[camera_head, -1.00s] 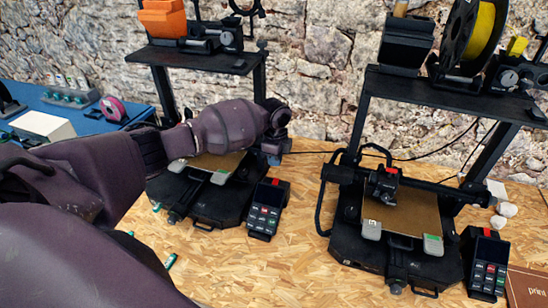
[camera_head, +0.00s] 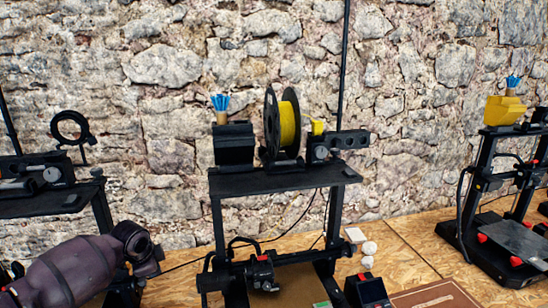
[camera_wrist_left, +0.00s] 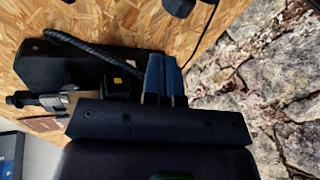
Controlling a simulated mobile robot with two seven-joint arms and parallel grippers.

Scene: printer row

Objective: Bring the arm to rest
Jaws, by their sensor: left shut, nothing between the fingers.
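My left arm enters the head view at the lower left. Its wrist end, with the left gripper (camera_head: 150,268), is beside the right post of the left printer (camera_head: 52,205). The fingertips are hard to make out there. In the left wrist view, the two blue fingers of the left gripper (camera_wrist_left: 162,62) lie side by side, shut with nothing between them. They are above the wooden table (camera_wrist_left: 120,25), near black printer parts (camera_wrist_left: 75,68). My right gripper is not in view.
The middle printer (camera_head: 285,180) carries a yellow spool (camera_head: 288,124) and a cup of blue items (camera_head: 220,104). Another printer (camera_head: 515,240) stands at the right. A stone wall (camera_head: 400,120) rises behind. Some wooden table (camera_head: 420,235) is bare between the middle and right printers.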

